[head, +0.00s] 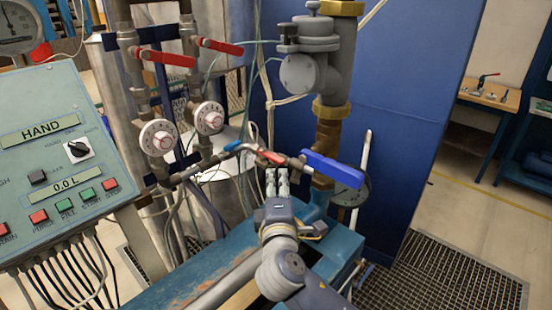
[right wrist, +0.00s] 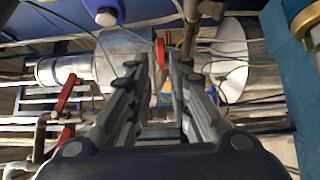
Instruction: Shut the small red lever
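The small red lever (head: 268,157) sits on the thin horizontal pipe in the middle of the head view, between a small blue lever (head: 232,146) and a large blue lever (head: 332,168). My right gripper (head: 277,174) is just below and in front of it, fingers pointing at the pipe. In the right wrist view, a red piece (right wrist: 160,52), seemingly the small lever, shows in the narrow gap between the fingertips (right wrist: 159,68). The fingers are apart; I cannot tell whether either touches the lever. My left gripper is not in view.
Two larger red levers (head: 164,58) (head: 220,47) stand on the upright pipes above white dials (head: 158,138). A grey control panel (head: 62,150) stands at left. A thick grey pipe fitting (head: 318,55) rises behind the gripper. Loose cables hang around the pipes.

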